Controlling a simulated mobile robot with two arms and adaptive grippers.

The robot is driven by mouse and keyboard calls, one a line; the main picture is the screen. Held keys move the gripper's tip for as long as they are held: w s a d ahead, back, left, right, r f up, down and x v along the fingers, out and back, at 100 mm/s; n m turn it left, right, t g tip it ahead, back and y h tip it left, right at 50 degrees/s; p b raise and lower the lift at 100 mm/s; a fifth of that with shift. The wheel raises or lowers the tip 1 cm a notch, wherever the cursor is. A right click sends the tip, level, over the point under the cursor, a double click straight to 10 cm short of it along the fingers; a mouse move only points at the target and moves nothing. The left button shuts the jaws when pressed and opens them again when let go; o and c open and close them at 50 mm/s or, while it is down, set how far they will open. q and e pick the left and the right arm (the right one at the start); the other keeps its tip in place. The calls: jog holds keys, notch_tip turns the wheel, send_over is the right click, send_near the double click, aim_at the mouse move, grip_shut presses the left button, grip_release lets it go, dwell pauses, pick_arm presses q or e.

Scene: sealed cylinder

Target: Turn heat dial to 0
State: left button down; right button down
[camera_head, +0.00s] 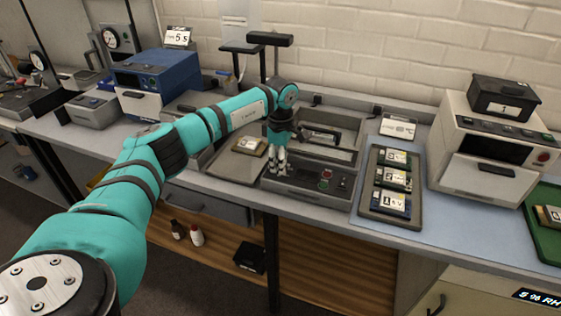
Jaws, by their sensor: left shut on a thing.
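A grey bench unit (300,195) with a sloped front panel stands at the middle of the bench. My left gripper (275,169) reaches down to the left part of this panel. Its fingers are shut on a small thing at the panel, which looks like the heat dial. The fingers hide the dial, so I cannot read its setting. A red and a green button (325,180) and a small dark knob (343,185) sit farther right on the panel. My right gripper is not in view.
A tray (367,205) with several labelled modules lies right of the unit, beside a white machine (450,140) with a black box (504,97) on top. A flat board (225,166) with a small block lies left. A blue device (150,75) stands farther left.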

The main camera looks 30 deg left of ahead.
pick_arm(q)
jog(key=n, duration=0.5)
jog(key=shift+n, duration=0.4)
jog(key=n, duration=0.5)
jog(key=shift+r, duration=0.1)
jog(key=n+p, duration=0.1)
jog(key=n, duration=0.5)
jog(key=shift+d, duration=0.1)
jog(key=n+p, duration=0.1)
jog(key=n, duration=0.4)
jog(key=shift+r, duration=0.1)
jog(key=n+p, duration=0.1)
jog(key=n, duration=0.4)
jog(key=shift+w+n+p, duration=0.1)
jog(key=shift+n+p, duration=0.2)
jog(key=shift+n, duration=0.1)
jog(key=n+p, duration=0.1)
jog(key=n, duration=0.3)
jog(key=shift+n+p, duration=0.3)
jog(key=n+p, duration=0.2)
jog(key=n, duration=0.3)
jog(key=shift+w+r, duration=0.1)
jog(key=n+p, duration=0.2)
jog(key=n, duration=0.3)
jog(key=shift+p, duration=0.4)
